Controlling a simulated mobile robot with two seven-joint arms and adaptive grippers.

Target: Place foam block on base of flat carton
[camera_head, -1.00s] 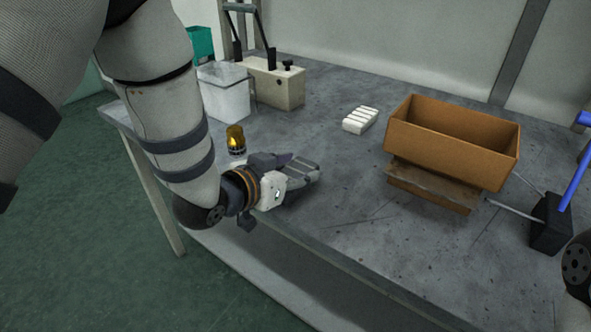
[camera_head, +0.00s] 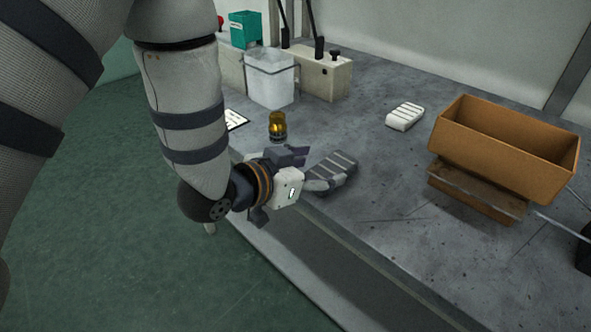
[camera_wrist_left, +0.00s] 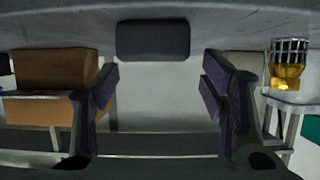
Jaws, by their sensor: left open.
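A dark grey ribbed block, which looks like the foam block (camera_head: 335,172), lies on the grey table near its front edge. My left gripper (camera_head: 312,168) is right beside it. In the left wrist view my left gripper (camera_wrist_left: 160,85) is open and empty, with a dark block (camera_wrist_left: 153,41) beyond the gap between the fingers. An open brown carton (camera_head: 505,145) stands at the right of the table on a lower brown piece; its inside floor is hidden. The carton also shows in the left wrist view (camera_wrist_left: 52,70). My right gripper is out of view.
A white ribbed block (camera_head: 405,116) lies left of the carton. An amber lamp (camera_head: 278,126) stands behind my left gripper. A translucent bin (camera_head: 270,80) and a beige box with levers (camera_head: 322,75) stand at the back. The middle of the table is clear.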

